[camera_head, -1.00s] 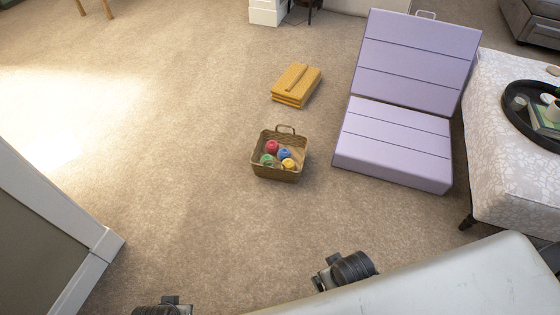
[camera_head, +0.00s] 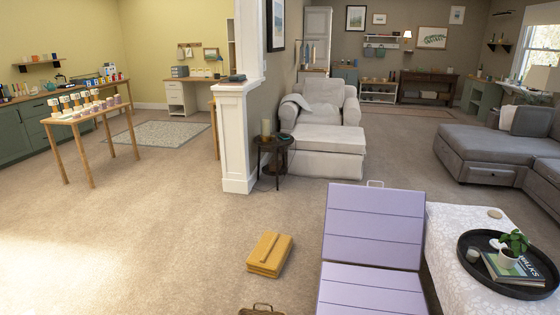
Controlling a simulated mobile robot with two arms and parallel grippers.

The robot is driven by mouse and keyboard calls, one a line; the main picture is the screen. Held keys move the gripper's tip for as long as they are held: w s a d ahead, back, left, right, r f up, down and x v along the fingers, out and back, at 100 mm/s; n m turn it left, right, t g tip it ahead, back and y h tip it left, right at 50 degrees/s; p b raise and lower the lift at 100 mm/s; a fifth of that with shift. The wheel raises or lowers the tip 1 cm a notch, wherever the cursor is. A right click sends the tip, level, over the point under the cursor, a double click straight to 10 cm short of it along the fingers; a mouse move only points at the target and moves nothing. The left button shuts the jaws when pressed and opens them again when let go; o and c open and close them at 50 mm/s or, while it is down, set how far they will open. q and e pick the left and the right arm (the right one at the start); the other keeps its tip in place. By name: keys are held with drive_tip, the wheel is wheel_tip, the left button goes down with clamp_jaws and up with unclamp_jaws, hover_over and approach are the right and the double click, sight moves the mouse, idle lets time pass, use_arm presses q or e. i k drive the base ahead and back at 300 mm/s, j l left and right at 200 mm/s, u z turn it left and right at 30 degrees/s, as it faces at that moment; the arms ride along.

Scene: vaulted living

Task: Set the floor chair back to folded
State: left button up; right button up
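The lavender floor chair (camera_head: 373,226) stands on the carpet at the lower middle right. Its backrest is raised and leans back, with a pale handle loop (camera_head: 375,184) at its top edge. Its seat (camera_head: 368,290) lies flat on the floor toward me, and the near part is cut off by the bottom of the view. The chair is unfolded. Neither of my grippers shows in this view.
A yellow folded item (camera_head: 270,254) lies left of the chair, with a basket (camera_head: 262,310) partly seen below it. A patterned ottoman (camera_head: 443,263) with a black tray (camera_head: 482,274) stands close on the right. An armchair (camera_head: 322,130) is behind. Carpet is open on the left.

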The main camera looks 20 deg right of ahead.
sight(366, 225)
drive_tip(key=i+j+u, duration=0.3)
drive_tip(key=i, duration=0.8)
drive_tip(key=i+l+u, duration=0.1)
drive_tip(key=i+u, duration=0.15)
drive_tip(key=i, duration=0.85)
drive_tip(key=i+z, duration=0.25)
drive_tip(key=i, duration=0.2)
drive_tip(key=i+j+z, duration=0.1)
drive_tip(key=i+z, duration=0.15)
drive_tip(key=i, duration=0.15)
drive_tip(key=i+j+z, duration=0.25)
drive_tip(key=i, duration=0.2)
drive_tip(key=i+z, duration=0.2)
drive_tip(key=z, duration=0.25)
drive_tip(key=i+z, duration=0.2)
drive_tip(key=z, duration=0.25)
drive_tip(key=i+j+z, duration=0.15)
drive_tip(key=z, duration=0.3)
drive_tip(key=i+j+z, duration=0.15)
drive_tip(key=z, duration=0.3)
drive_tip(key=i+j+z, duration=0.2)
drive_tip(key=z, duration=0.25)
drive_tip(key=i+j+z, duration=0.2)
drive_tip(key=z, duration=0.15)
drive_tip(key=i+j+z, duration=0.15)
drive_tip(key=j+z, duration=0.2)
drive_tip(key=j, duration=0.05)
